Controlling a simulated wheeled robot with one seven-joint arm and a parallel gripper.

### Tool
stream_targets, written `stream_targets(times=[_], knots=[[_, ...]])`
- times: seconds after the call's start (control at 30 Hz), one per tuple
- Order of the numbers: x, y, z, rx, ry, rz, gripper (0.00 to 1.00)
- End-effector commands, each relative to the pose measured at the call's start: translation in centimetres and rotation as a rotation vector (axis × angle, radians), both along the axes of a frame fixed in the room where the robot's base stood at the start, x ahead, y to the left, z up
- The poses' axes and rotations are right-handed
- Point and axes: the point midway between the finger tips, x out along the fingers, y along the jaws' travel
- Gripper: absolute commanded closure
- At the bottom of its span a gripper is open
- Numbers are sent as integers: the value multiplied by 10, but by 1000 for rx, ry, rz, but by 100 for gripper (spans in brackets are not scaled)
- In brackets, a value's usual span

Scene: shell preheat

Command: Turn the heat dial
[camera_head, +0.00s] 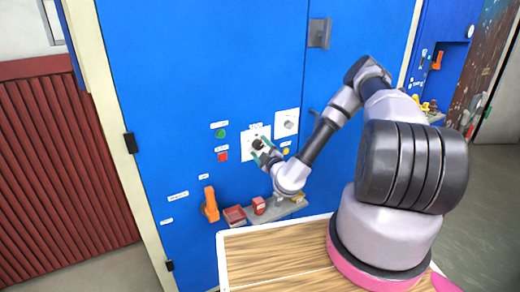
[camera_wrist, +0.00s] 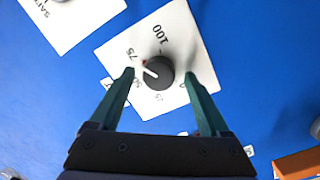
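The heat dial is a dark round knob (camera_wrist: 158,72) on a white plate (camera_wrist: 175,35) marked with numbers up to 100. Its white pointer line appears to lie between 50 and 75. My gripper (camera_wrist: 158,77) is open, with one green finger on each side of the knob in the wrist view and gaps between. Whether a finger touches it, I cannot tell. In the head view, my gripper (camera_head: 264,154) is at the blue panel, in front of the dial (camera_head: 258,145), partly covering its plate.
A second white plate with a knob (camera_head: 288,124) is right of the dial. Green (camera_head: 221,134) and red (camera_head: 222,156) buttons are to its left. Below are an orange handle (camera_head: 210,205), a red tray (camera_head: 235,215), a red box (camera_head: 259,205) and a grey ledge (camera_head: 285,209).

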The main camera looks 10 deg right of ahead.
Motion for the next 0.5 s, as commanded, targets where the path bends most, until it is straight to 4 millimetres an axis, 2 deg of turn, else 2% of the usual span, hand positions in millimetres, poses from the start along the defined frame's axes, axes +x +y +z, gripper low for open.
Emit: stream_targets(times=[0.27, 0.37, 0.5], knots=[[-6, -1, 0, 0, -1, 1, 20], [-20, -4, -1, 1, 2, 1, 20], [-48, -9, -1, 2, 3, -1, 20]])
